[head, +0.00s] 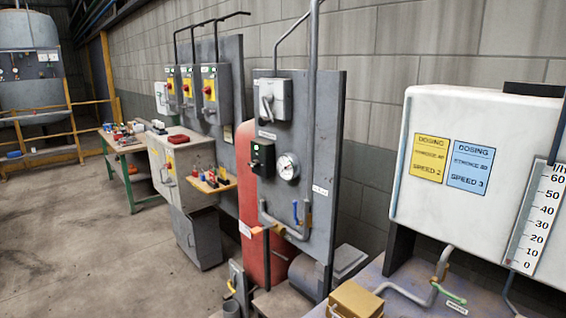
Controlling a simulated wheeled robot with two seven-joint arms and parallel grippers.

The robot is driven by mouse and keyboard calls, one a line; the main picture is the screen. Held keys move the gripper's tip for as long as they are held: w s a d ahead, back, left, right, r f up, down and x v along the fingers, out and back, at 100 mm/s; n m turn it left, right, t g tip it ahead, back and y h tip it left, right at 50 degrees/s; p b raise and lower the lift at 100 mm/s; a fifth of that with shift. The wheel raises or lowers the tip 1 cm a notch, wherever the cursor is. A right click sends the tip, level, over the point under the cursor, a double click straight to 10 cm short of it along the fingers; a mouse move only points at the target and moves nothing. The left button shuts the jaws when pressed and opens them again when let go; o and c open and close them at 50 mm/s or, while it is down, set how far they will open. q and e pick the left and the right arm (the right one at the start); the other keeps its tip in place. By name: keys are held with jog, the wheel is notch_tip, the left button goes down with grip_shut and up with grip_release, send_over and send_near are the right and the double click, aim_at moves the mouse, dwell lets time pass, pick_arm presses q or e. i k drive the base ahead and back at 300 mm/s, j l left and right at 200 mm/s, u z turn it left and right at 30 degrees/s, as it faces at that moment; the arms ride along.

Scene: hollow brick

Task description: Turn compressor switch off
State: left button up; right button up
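A grey panel (329,130) stands at the centre, carrying a light grey switch box (284,101) with a grey rotary handle near its top. The handle appears roughly upright. Below it is a small black box (262,158) with a lit green light, and a round white gauge (287,167) to its right. The labels on this panel are too small to read, so I cannot tell which of the two is the compressor switch. Neither of my grippers is in view.
Several grey boxes with red-on-yellow switches (209,91) hang on a panel further back. A white dosing tank (440,120) stands at the right. A red cylinder (253,205) is behind the grey panel. Pipes and a tan box (356,299) are low in front. The floor (70,240) at left is clear.

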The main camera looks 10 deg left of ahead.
aim_at(256, 164)
jog(key=i+j+z, duration=0.15)
jog(key=j, duration=0.3)
jog(key=i+j+z, duration=0.15)
jog(key=j, duration=0.35)
jog(key=i+j+z, duration=0.15)
jog(key=j, duration=0.35)
jog(key=i+j+z, duration=0.15)
jog(key=j, duration=0.35)
jog(key=i+j, duration=0.1)
jog(key=j, duration=0.6)
jog(key=i+j, duration=0.15)
jog(key=j, duration=0.55)
jog(key=i+j, duration=0.1)
jog(key=j, duration=0.6)
jog(key=i+j+z, duration=0.1)
jog(key=j, duration=0.6)
jog(key=i+j, duration=0.15)
jog(key=j, duration=0.6)
